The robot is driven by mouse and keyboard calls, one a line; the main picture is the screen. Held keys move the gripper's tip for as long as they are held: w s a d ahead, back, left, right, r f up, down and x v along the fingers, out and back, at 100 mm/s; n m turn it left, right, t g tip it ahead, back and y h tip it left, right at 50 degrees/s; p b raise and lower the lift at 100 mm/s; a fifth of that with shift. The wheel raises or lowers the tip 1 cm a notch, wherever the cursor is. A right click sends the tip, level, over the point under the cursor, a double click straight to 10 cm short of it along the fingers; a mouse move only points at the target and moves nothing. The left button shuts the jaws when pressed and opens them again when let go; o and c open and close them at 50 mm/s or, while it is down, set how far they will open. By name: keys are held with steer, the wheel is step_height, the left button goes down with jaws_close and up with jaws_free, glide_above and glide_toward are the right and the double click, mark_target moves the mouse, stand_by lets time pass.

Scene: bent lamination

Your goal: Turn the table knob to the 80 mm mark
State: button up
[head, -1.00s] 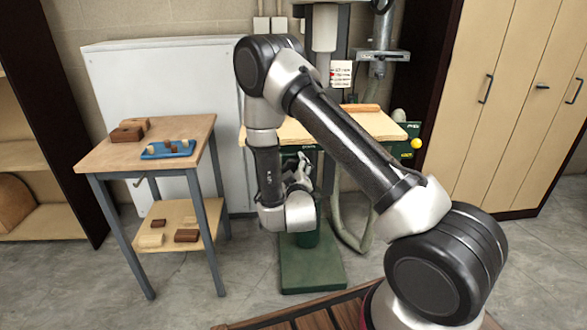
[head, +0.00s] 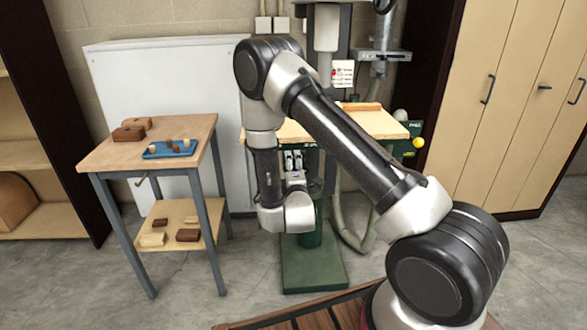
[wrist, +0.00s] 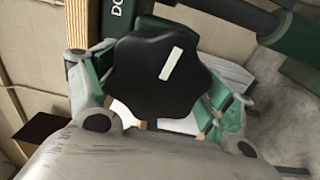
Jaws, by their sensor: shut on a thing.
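The table knob (wrist: 158,78) is black and lobed, with a white pointer line on its face, and fills the middle of the wrist view. The line leans slightly right of upright. My gripper (wrist: 156,98) has a finger on each side of the knob and is shut on it. In the head view my gripper (head: 293,160) is just under the front edge of the machine's wooden table (head: 375,124), at the end of my arm. The knob cannot be made out there. I cannot make out a millimetre scale or the 80 mm mark in either view.
The green machine base (head: 310,265) stands on the floor below my gripper. A side table (head: 105,155) with a blue tray (head: 160,155) and wooden blocks is at the left. A grey hose (head: 345,225) hangs right of the machine. Cabinets (head: 505,100) are at the right.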

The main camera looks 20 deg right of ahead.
steer(key=n, duration=0.1)
steer(key=f+n, duration=0.1)
steer(key=n, duration=0.2)
steer(key=shift+s+f, duration=0.2)
steer(key=shift+s, duration=0.1)
steer(key=shift+d+n, duration=0.2)
steer(key=shift+n, duration=0.8)
steer(key=shift+o, duration=0.2)
steer(key=shift+d, duration=0.1)
steer(key=o, duration=0.8)
steer(key=shift+f, duration=0.1)
steer(key=shift+s, duration=0.3)
steer(key=v, duration=1.1)
steer(key=shift+s+r, duration=0.1)
steer(key=shift+r, duration=0.2)
